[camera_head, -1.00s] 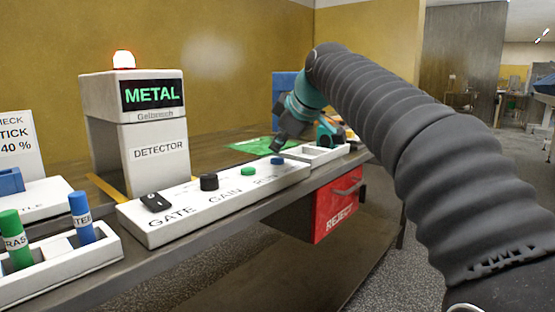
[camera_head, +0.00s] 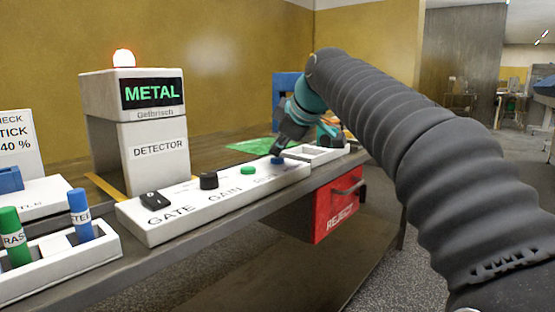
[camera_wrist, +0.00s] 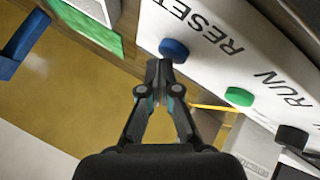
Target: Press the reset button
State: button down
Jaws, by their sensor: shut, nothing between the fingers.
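The blue reset button (camera_head: 277,160) sits at the right end of the white control panel (camera_head: 150,228). In the wrist view the blue button (camera_wrist: 174,50) lies beside the printed word RESET. My gripper (camera_head: 279,151) is shut and empty, with its fingertips just above the blue button in the head view. In the wrist view my fingertips (camera_wrist: 159,64) appear right at the button's near edge. I cannot tell whether they touch it. The button's top is partly visible.
A green button (camera_head: 247,171), a black knob (camera_head: 209,181) and a black switch (camera_head: 155,201) share the panel. The detector (camera_head: 158,150) shows METAL under a lit red lamp (camera_head: 123,58). A red reject bin (camera_head: 335,208) hangs below; a white tray (camera_head: 325,153) lies right of the panel.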

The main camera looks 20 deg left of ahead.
aim_at(279, 159)
jog(key=shift+f, duration=0.4)
dwell(0.5)
jog(key=shift+r, duration=0.1)
jog(key=shift+r+p, duration=0.7)
jog(key=shift+r, duration=0.1)
jog(key=shift+r, duration=0.1)
notch_tip(279, 159, up, 5)
jog(key=p, duration=0.4)
jog(key=shift+p, duration=0.3)
dwell(0.4)
